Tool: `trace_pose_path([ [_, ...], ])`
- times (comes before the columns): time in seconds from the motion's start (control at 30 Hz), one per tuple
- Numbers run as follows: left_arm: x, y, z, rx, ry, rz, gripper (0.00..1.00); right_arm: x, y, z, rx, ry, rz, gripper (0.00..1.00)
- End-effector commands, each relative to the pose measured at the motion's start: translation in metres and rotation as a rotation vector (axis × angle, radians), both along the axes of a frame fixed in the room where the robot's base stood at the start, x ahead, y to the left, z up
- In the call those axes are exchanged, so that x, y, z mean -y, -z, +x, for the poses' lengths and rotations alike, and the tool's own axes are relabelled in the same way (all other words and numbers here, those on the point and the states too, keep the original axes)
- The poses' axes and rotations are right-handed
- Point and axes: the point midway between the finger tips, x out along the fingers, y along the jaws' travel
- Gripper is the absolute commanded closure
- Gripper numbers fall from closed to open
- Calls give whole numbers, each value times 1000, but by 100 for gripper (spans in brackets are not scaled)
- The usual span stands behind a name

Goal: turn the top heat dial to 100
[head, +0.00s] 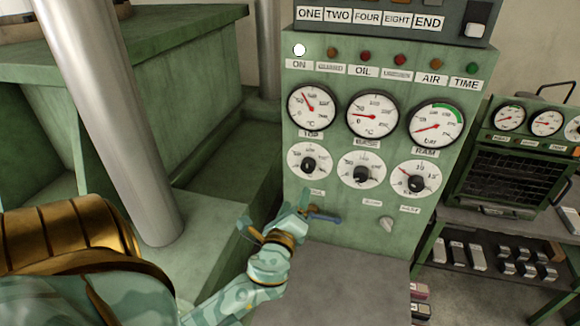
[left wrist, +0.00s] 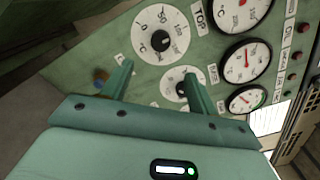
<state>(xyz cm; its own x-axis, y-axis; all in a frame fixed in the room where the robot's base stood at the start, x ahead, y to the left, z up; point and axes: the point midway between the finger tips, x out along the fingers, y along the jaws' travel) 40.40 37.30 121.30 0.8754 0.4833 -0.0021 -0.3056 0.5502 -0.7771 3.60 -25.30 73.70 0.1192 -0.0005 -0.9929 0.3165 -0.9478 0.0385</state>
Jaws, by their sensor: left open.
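The top heat dial (head: 308,164) is a white round plate with a black knob, on the left of the panel's lower row under the TOP label (head: 311,134). In the left wrist view the dial (left wrist: 160,38) lies beyond the fingers, towards the top. I cannot read its setting surely. My left gripper (head: 286,216) is in front of the panel, below the dial and apart from it. Its two fingers are spread in the left wrist view (left wrist: 158,74), with nothing between them. My right gripper is not in view.
A second dial (head: 362,170) and a third dial (head: 416,179) stand to the right, with gauges (head: 372,114) above. A blue-handled lever (head: 325,217) sticks out close beside my left gripper. A grey ledge (head: 345,272) lies below; a steel column (head: 110,110) stands at left.

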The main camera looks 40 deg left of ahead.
Motion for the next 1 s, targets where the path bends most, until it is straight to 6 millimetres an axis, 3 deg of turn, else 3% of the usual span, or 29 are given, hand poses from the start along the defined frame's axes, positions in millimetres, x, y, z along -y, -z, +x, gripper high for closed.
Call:
trace_pose_path([
  [0.1, 11, 3, -20, -1, 0, -3, 41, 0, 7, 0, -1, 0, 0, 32],
  [0.3, 19, 1, -35, -1, 0, -2, 41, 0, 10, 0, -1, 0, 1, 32],
  [1.0, 20, 0, -36, 0, 1, -1, 41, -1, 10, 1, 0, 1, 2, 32],
])
